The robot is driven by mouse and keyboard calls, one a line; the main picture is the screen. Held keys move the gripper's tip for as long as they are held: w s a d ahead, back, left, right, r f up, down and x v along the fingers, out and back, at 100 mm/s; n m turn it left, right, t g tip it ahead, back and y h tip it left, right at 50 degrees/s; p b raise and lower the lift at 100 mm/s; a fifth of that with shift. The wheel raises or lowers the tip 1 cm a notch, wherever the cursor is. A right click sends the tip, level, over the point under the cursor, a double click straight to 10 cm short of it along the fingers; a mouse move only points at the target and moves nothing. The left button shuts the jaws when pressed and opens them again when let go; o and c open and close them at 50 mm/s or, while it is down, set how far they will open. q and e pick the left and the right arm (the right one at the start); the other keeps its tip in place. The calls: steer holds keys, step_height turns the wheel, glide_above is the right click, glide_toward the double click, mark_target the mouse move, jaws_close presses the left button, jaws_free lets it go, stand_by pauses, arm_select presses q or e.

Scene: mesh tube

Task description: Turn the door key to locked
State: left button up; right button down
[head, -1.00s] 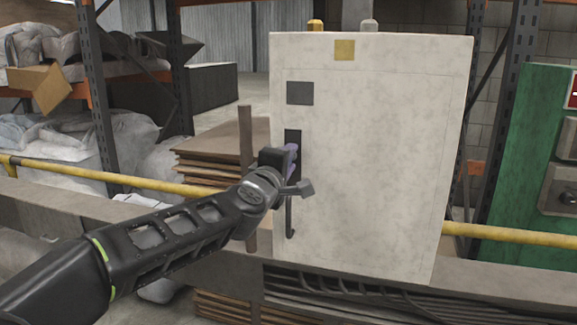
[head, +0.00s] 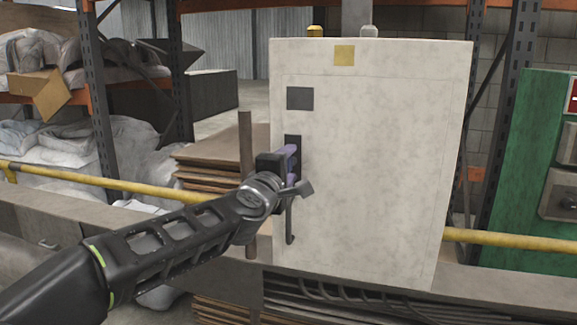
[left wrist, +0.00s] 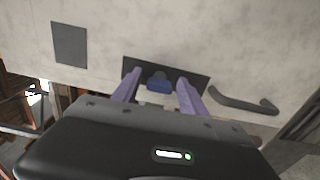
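The pale cabinet door (head: 385,170) has a dark lock plate (head: 294,141) near its left edge. In the left wrist view, a small blue key (left wrist: 158,84) stands at the middle of the lock plate (left wrist: 196,77). My left gripper (left wrist: 158,80) has its two purple fingers apart, one on each side of the key, with gaps visible. In the head view, my left gripper (head: 291,154) is at the lock plate and hides the key and most of the plate. My right gripper is not in view.
A dark handle (head: 290,222) hangs below the lock plate; in the left wrist view this handle (left wrist: 243,102) is right of the fingers. A grey square (head: 300,98) is above the plate. A yellow rail (head: 500,237) and a green cabinet (head: 535,165) are at right.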

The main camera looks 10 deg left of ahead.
arm_select(q)
steer(key=s, duration=0.8)
steer(key=shift+a, duration=0.25)
steer(key=shift+w, duration=0.1)
